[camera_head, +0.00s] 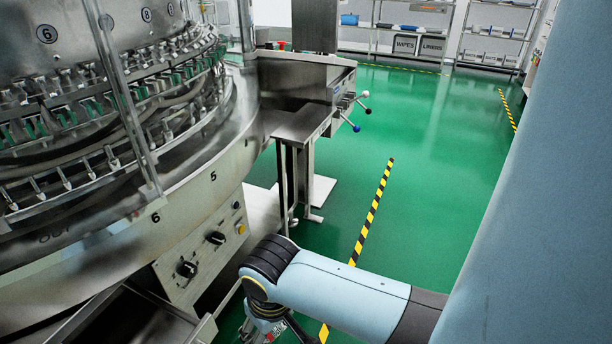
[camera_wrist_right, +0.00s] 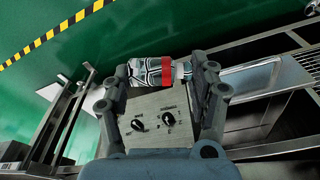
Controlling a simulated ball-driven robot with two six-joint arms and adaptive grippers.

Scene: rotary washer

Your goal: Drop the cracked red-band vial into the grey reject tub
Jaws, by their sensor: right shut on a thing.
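In the right wrist view my right gripper (camera_wrist_right: 161,80) is shut on a clear glass vial (camera_wrist_right: 145,71) with a red band (camera_wrist_right: 167,70). The vial lies crosswise between the two fingertips, its narrower end to the right. I cannot make out a crack at this size. In the head view the right gripper is only partly visible at the bottom edge, below my blue arm, and the vial is not visible there. I cannot identify a grey reject tub for sure in either view. My left gripper is in neither view.
The rotary washer (camera_head: 205,210) fills the left of the head view, with a knob panel (camera_head: 200,250) that also shows in the wrist view (camera_wrist_right: 152,112). An open metal trough (camera_head: 112,318) is at bottom left. A steel side stand (camera_head: 305,122) stands behind.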

